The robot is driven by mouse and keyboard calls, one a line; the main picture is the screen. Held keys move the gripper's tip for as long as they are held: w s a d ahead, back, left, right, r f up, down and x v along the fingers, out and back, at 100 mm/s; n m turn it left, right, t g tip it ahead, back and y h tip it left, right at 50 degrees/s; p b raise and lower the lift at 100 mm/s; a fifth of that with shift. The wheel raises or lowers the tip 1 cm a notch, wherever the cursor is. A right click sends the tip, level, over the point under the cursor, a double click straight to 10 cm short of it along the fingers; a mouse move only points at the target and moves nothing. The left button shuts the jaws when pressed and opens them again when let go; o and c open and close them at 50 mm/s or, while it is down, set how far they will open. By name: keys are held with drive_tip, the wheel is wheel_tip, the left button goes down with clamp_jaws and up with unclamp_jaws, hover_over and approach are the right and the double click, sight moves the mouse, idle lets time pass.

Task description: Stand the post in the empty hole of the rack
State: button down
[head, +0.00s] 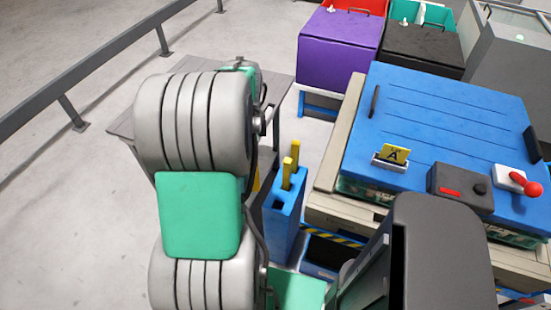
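A tall blue rack (284,224) stands right of my arm in the head view. Two yellow posts, a nearer one (287,172) and a farther one (295,150), stick up from its top. A small yellow patch (256,181) shows at the edge of my arm; most of it is hidden, and I cannot tell whether it is another post.
A blue-topped unit (440,130) with a yellow "A" sign (395,154), a dark switch box (459,190) and a red-knobbed lever (526,187) stands to the right. A purple bin (338,48) and a black bin (424,48) are behind. A grey table (284,88) is partly behind my arm. Open floor lies left.

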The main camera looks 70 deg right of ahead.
drive_tip(key=s+d+f+m, duration=0.2)
drive_tip(key=s+m, duration=0.3)
drive_tip(key=s, duration=0.3)
wheel_tip(320, 180, down, 6)
drive_tip(key=b, duration=0.5)
drive_tip(key=shift+w+a+f, duration=0.15)
drive_tip(key=shift+f, duration=0.05)
drive_tip(key=shift+w+f, duration=0.1)
idle(0.4)
wheel_tip(320, 180, down, 8)
drive_tip(key=b, duration=0.4)
drive_tip(key=shift+r+b, duration=0.2)
drive_tip(key=shift+b, duration=0.2)
idle(1.0)
drive_tip(key=c, duration=1.1)
unclamp_jaws()
drive_tip(key=shift+r, duration=0.1)
